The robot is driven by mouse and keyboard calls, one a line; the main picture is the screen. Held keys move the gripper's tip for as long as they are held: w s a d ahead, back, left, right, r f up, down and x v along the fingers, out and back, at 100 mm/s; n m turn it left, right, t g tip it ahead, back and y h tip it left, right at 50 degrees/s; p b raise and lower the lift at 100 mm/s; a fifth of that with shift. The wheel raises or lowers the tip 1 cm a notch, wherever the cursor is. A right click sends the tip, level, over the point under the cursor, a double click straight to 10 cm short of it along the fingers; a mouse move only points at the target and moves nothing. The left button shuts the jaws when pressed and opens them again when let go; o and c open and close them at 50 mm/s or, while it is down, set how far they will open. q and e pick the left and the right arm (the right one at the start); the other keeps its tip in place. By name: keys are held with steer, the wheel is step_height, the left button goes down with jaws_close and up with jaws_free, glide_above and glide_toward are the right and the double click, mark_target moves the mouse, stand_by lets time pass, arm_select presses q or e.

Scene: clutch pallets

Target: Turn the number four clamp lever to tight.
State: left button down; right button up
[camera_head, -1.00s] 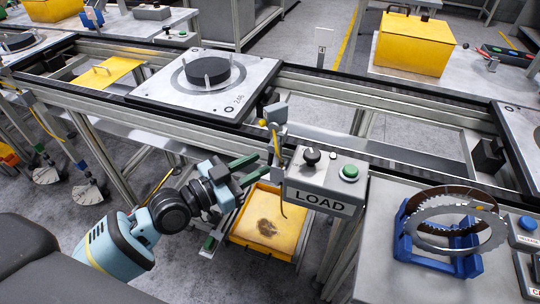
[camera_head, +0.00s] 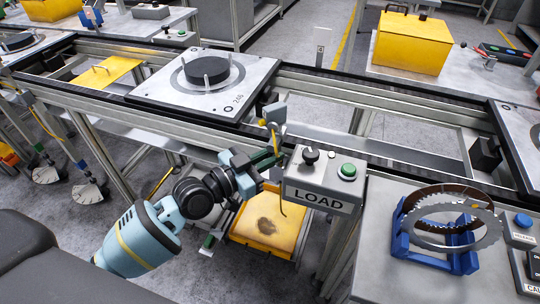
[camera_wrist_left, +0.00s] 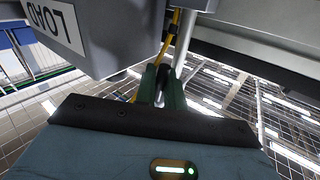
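My left gripper (camera_head: 268,162) reaches in below the track's front rail, just left of the LOAD box. In the left wrist view its two green fingers (camera_wrist_left: 162,90) stand close together on a small dark handle-like piece (camera_wrist_left: 163,76); much of it is hidden. I take this for the clamp lever, but no number four can be read. Above the fingers is a grey bracket (camera_head: 275,112) with a yellow knob (camera_head: 262,122). My right gripper is not in view.
The LOAD box (camera_head: 322,182) with a black knob and green button is close on the gripper's right. A pallet (camera_head: 170,92) marked 246 lies on the track above. A blue stand (camera_head: 435,255) holds toothed rings at right.

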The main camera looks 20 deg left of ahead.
arm_select(q)
steer(key=shift+d+f+n+b, duration=0.15)
steer(key=shift+f+n+b, duration=0.2)
steer(key=shift+b, duration=0.3)
steer(key=shift+d+r+n+t, duration=0.1)
steer(key=shift+r+n+t, duration=0.15)
steer(key=shift+t, duration=0.05)
steer(key=shift+r, duration=0.1)
steer(key=c, duration=1.6)
jaws_free()
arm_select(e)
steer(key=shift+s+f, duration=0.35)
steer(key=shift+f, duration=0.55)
